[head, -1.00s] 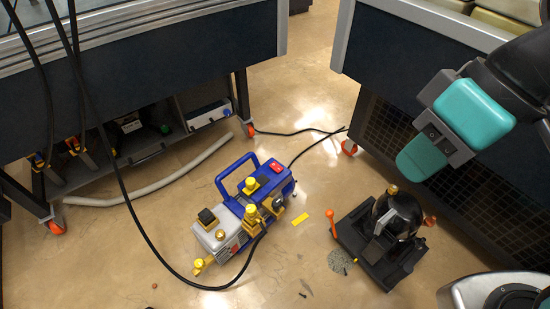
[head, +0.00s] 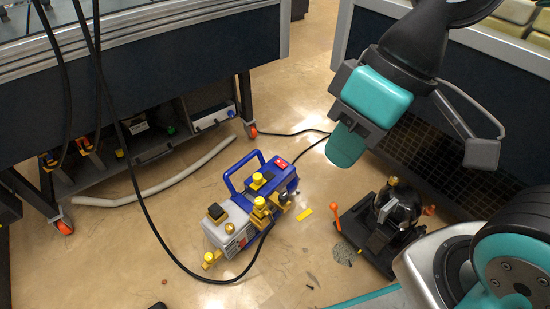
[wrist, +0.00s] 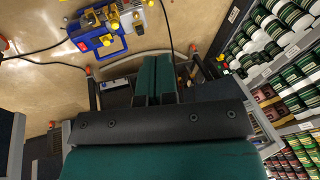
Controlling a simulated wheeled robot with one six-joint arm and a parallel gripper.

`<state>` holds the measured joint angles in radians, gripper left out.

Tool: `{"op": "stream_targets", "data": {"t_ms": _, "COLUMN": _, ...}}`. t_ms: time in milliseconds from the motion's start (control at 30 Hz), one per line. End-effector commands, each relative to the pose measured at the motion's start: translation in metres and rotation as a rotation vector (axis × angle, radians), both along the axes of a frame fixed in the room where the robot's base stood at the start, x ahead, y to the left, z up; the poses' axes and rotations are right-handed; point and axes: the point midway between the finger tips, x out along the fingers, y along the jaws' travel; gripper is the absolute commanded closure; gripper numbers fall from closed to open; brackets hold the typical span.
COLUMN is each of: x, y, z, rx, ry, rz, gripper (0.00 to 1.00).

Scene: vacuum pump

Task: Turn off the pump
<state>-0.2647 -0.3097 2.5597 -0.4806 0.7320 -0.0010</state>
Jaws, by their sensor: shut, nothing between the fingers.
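The vacuum pump (head: 238,228) stands on the floor in the head view, with a blue body and carry handle, a grey front and yellow caps. A red switch (head: 281,163) sits on top at its back right end. The pump also shows in the wrist view (wrist: 104,27), at the top left, with the red switch (wrist: 84,46) facing up. My gripper (head: 346,147) is shut and empty, above and to the right of the pump, apart from it. Its two teal fingers lie together in the wrist view (wrist: 155,78). Whether the switch is on or off cannot be told.
A black device with an orange-tipped lever (head: 388,225) stands on the floor right of the pump. A black hose (head: 158,238) hangs from above and curves to the pump. A pale pipe (head: 160,187) lies beneath the left bench (head: 190,85). Shelves of jars (wrist: 285,60) show in the wrist view.

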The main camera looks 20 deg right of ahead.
Motion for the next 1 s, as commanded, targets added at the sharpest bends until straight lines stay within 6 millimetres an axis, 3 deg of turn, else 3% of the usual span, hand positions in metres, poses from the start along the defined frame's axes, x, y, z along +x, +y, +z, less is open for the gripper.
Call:
{"op": "stream_targets", "data": {"t_ms": 67, "x": 0.006, "y": 0.0, "z": -0.002, "rx": -0.002, "ry": -0.007, "rz": 0.013, "gripper": 1.0}}
{"op": "stream_targets", "data": {"t_ms": 167, "x": 0.031, "y": 0.001, "z": -0.009, "rx": -0.016, "ry": -0.036, "rz": 0.075, "gripper": 1.0}}
{"op": "stream_targets", "data": {"t_ms": 267, "x": 0.08, "y": 0.003, "z": -0.024, "rx": -0.042, "ry": -0.096, "rz": 0.205, "gripper": 1.0}}
{"op": "stream_targets", "data": {"t_ms": 367, "x": 0.146, "y": 0.003, "z": -0.053, "rx": -0.083, "ry": -0.173, "rz": 0.39, "gripper": 1.0}}
{"op": "stream_targets", "data": {"t_ms": 500, "x": 0.238, "y": -0.005, "z": -0.114, "rx": -0.151, "ry": -0.27, "rz": 0.679, "gripper": 1.0}}
{"op": "stream_targets", "data": {"t_ms": 600, "x": 0.297, "y": -0.015, "z": -0.169, "rx": -0.2, "ry": -0.325, "rz": 0.89, "gripper": 1.0}}
{"op": "stream_targets", "data": {"t_ms": 700, "x": 0.342, "y": -0.027, "z": -0.226, "rx": -0.242, "ry": -0.364, "rz": 1.088, "gripper": 1.0}}
{"op": "stream_targets", "data": {"t_ms": 800, "x": 0.374, "y": -0.039, "z": -0.276, "rx": -0.275, "ry": -0.387, "rz": 1.255, "gripper": 1.0}}
{"op": "stream_targets", "data": {"t_ms": 900, "x": 0.393, "y": -0.049, "z": -0.312, "rx": -0.297, "ry": -0.401, "rz": 1.379, "gripper": 1.0}}
{"op": "stream_targets", "data": {"t_ms": 1000, "x": 0.403, "y": -0.055, "z": -0.334, "rx": -0.31, "ry": -0.407, "rz": 1.455, "gripper": 1.0}}
